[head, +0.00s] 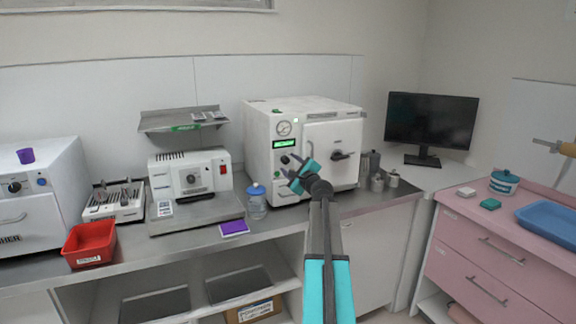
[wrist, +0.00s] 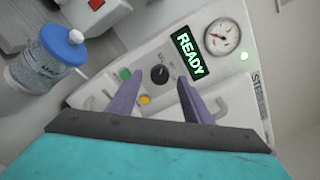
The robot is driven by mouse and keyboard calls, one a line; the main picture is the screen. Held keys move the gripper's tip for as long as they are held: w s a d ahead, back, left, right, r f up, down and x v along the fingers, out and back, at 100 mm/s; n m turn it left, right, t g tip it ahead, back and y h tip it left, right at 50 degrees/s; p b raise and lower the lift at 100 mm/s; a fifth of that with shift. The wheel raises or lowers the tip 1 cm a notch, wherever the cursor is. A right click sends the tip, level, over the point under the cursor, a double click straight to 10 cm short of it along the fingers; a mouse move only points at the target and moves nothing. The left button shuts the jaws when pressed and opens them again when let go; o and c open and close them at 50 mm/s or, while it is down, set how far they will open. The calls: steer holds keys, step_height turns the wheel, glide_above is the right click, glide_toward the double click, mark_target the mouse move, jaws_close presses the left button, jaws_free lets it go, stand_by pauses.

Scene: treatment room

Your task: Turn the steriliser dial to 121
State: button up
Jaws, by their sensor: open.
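The steriliser (head: 285,108) is a white box on the counter with a round gauge, a lit green display and a door with a dark handle. In the wrist view its black dial (wrist: 159,74) shows on the panel between my fingertips, beside the display (wrist: 188,53) reading READY. Small marks surround the dial, but I cannot read its setting. My gripper (head: 296,170) is open in front of the panel; in the wrist view its fingers (wrist: 160,79) lie on either side of the dial. I cannot tell whether they touch it. In the head view my gripper partly covers the panel.
A blue-capped bottle (head: 256,202) stands left of the steriliser, also in the wrist view (wrist: 48,62). A green button (wrist: 125,74) and a yellow button (wrist: 145,100) sit near the dial. Metal canisters (head: 377,182) stand right. A purple-topped pad (head: 234,228) lies at the counter's front.

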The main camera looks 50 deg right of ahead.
steer(key=b+v, duration=0.1)
steer(key=v, duration=0.9)
steer(key=shift+s+a, duration=0.15)
steer(key=shift+s, duration=0.1)
steer(key=shift+s+f, duration=0.1)
stand_by(0.5)
